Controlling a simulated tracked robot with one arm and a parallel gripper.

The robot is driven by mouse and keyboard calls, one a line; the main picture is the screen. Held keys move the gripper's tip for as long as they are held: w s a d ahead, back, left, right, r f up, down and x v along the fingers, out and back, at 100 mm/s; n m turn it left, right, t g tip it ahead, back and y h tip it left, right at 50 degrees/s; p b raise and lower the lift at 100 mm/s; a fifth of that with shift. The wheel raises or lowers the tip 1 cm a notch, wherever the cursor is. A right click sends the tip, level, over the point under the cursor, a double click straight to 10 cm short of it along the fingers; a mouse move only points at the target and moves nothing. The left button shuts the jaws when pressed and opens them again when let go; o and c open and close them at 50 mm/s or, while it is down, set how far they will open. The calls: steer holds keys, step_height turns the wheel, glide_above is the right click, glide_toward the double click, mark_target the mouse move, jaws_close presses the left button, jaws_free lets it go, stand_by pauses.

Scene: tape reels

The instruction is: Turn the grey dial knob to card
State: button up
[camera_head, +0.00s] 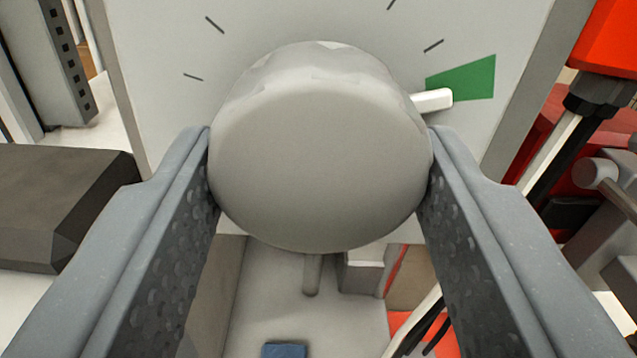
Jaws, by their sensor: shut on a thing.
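The grey dial knob (318,160) fills the middle of the view, mounted on a light grey panel (160,40). My gripper (320,165) is shut on the knob, one finger against its left side and one against its right. A white pointer (433,100) sticks out from the knob's right side. The pointer lies at the lower edge of a green wedge (465,80) on the panel, overlapping its lower left part. Short dark tick marks show at the upper left and upper right of the panel. No lettering is readable. The panel behind the knob is hidden.
A dark brown block (60,205) stands at the left, close to my left finger. Red parts and a black and white rod (550,155) stand at the right. Below the knob are a pale surface (265,310) and a small blue piece (284,350).

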steer(key=shift+f+b, duration=0.1)
steer(key=shift+b, duration=0.3)
steer(key=o, duration=1)
steer(key=s+b, duration=0.1)
steer(key=s, duration=1.2)
steer(key=shift+s, duration=0.4)
